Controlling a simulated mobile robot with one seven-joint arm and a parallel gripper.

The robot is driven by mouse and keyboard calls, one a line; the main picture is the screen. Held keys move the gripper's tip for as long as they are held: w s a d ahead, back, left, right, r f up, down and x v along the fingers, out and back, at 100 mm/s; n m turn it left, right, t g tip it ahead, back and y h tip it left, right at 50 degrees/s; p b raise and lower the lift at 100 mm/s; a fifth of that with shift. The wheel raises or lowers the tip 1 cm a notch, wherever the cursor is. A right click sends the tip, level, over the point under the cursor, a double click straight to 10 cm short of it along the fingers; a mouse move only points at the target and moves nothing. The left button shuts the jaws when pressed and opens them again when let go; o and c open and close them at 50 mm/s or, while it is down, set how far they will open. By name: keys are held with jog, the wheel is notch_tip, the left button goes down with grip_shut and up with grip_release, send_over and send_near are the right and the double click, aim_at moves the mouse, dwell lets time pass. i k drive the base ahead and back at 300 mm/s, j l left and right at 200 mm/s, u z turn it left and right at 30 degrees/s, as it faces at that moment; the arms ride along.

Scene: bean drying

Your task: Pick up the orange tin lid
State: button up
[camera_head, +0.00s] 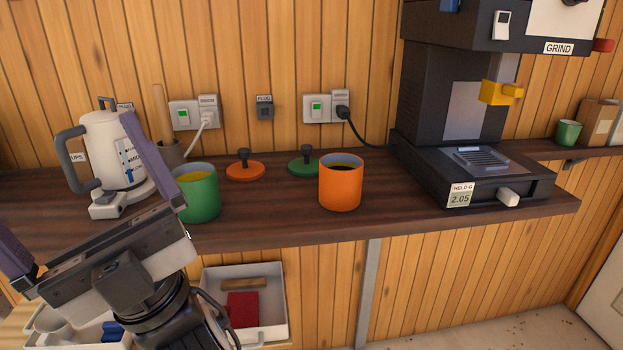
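The orange tin lid (245,171) is a flat disc with a dark knob. It lies on the dark wooden counter (270,224) near the wall, between the green tin and the green lid. The green tin (203,199) stands open to its left and nearer to me. The orange tin (340,187) stands open to its right, with dark contents. The green lid (304,168) lies just behind and left of the orange tin. My gripper (82,213) is at the lower left, its two purple-grey fingers wide apart. It is empty and apart from the orange lid.
A white kettle (108,150) stands at the left of the counter, partly behind my gripper. A black grinder (470,140) fills the right. An open white drawer (272,316) sits below the counter. The counter in front of the orange lid is clear.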

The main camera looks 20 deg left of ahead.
aim_at(244, 170)
jog(key=i+u, duration=0.1)
jog(key=u, duration=2.05)
jog(key=l+u, duration=0.1)
jog(key=l, duration=0.9)
